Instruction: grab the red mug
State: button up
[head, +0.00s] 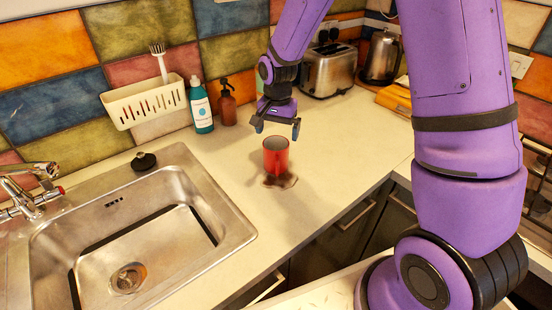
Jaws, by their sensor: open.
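The red mug (275,158) stands upright on the pale countertop, to the right of the sink. A dark brown spill (282,181) lies on the counter around the front of its base. My gripper (278,127) points down just above and behind the mug, with its fingers spread apart and nothing between them. I cannot tell exactly how far the fingertips are from the rim. No handle is visible on the mug.
A steel sink (215,177) is at the left. A toaster (330,70) and kettle (380,58) are behind.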

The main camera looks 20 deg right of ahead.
aim_at(275, 149)
jog(key=shift+a+f, duration=0.15)
jog(key=shift+f, duration=1.65)
jog(key=shift+a+f, duration=0.15)
jog(key=shift+f, duration=1.65)
jog(key=c, duration=1)
jog(key=shift+r, duration=0.15)
